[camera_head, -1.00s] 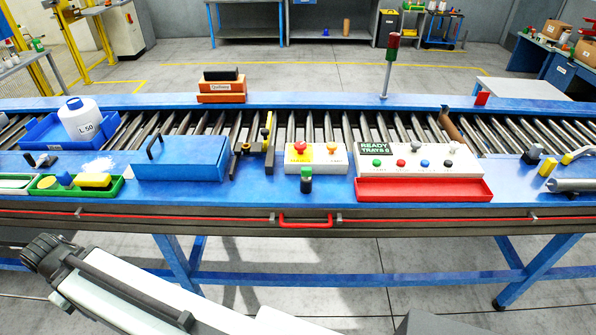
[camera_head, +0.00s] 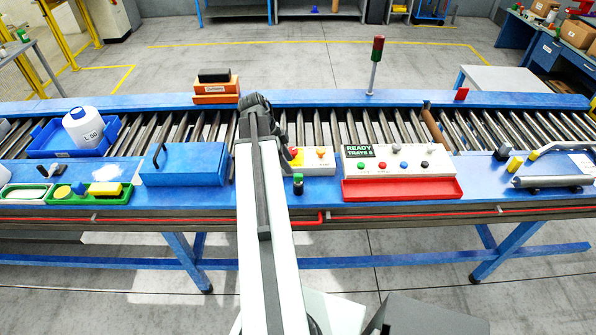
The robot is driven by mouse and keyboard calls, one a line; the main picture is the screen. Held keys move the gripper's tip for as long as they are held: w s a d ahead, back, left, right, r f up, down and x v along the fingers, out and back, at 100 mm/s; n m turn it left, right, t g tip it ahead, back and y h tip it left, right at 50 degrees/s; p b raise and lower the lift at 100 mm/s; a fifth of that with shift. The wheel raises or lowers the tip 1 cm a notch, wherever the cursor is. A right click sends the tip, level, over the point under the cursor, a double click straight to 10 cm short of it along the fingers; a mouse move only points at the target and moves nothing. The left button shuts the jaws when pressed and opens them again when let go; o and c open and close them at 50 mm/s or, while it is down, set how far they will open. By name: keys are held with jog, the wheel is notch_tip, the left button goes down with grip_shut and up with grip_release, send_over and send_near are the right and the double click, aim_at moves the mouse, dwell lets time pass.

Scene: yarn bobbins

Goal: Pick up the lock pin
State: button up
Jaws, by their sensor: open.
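My arm reaches forward over the blue conveyor table, and its dark end covers part of the rollers. My gripper (camera_head: 283,142) is only partly seen, small and dark, left of the white box with red and yellow buttons (camera_head: 318,160). It appears open, with nothing seen held in it. I cannot surely tell which thing is the lock pin. The yellow and black upright fixture seen earlier beside this box is now mostly hidden by my arm. A small black piece with a green top (camera_head: 298,184) stands in front of the box, right of my arm.
A blue box with a handle (camera_head: 185,165) stands left of my arm. The READY TRAYS panel (camera_head: 398,162) and red tray (camera_head: 402,189) are at right. A blue tray holds a white bottle (camera_head: 83,127) at far left. Orange boxes (camera_head: 216,88) sit at the back edge.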

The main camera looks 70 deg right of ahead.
aim_at(297, 175)
jog(key=b+x, duration=0.2)
jog(key=x, duration=0.1)
jog(key=shift+b, duration=0.35)
jog(key=b+x, duration=0.4)
jog(key=x, duration=0.1)
jog(key=shift+s+b, duration=0.2)
jog(key=shift+b, duration=0.1)
jog(key=shift+r, duration=0.2)
jog(key=shift+c, duration=0.3)
grip_shut()
